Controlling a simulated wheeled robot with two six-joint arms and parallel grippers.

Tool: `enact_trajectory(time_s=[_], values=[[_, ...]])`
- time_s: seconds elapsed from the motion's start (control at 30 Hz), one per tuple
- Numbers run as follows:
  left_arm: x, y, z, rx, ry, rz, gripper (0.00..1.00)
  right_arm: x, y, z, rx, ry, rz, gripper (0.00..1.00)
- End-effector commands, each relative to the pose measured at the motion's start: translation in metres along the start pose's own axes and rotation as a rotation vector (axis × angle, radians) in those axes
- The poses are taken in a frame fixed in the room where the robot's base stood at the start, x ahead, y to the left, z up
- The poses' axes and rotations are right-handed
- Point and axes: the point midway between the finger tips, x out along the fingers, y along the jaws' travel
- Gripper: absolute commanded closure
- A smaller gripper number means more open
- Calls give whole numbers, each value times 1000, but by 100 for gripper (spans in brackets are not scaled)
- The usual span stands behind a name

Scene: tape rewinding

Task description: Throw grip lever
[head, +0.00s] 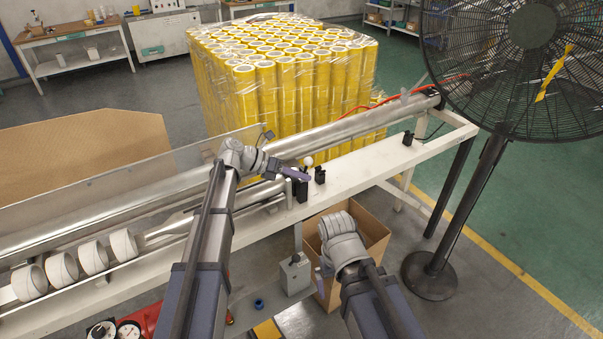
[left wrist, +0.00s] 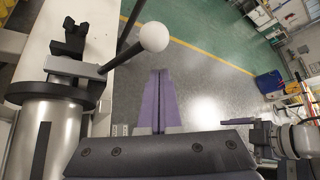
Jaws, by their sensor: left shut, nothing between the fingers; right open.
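The grip lever is a dark rod with a white ball knob (head: 308,161), at the end of the shiny roller on the white machine frame. In the left wrist view the knob (left wrist: 153,37) is large, above and slightly left of my fingertips, with its rod slanting down-left to a grey block (left wrist: 75,68). My left gripper (head: 301,174) is shut and empty, just below the knob in the head view. In the left wrist view its purple fingers (left wrist: 160,88) are together, apart from the knob. My right gripper (head: 321,283) is open, low beside the cardboard box, partly hidden by its wrist.
A white machine beam (head: 375,160) carries small black brackets. White tape rolls (head: 92,258) sit at left. Yellow wrapped rolls (head: 290,85) are stacked behind. A cardboard box (head: 374,229) and grey switch box (head: 295,275) stand below; a black fan (head: 487,190) is at right.

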Motion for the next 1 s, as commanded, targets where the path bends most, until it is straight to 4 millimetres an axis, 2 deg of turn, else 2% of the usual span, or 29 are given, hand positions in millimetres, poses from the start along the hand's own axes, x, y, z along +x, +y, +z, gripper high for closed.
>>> enact_trajectory(time_s=[0.03,0.07,0.2,0.4,0.6,0.8,1.0], values=[[5,2,-13,0,0,0,100,12,-1,-1,0,0,0,0],[6,2,-18,0,0,0,100,15,-2,-1,0,0,0,0],[-22,-1,-11,-2,-2,2,100,-4,0,0,0,0,0,0],[-58,1,-10,-1,-2,2,100,-21,2,1,0,0,0,0],[-85,3,-12,-1,0,0,100,-32,3,2,-1,0,0,0],[-96,5,-13,0,0,0,100,-36,3,2,-1,0,0,0],[-97,5,-14,0,0,0,100,-36,3,2,-1,0,0,0]])
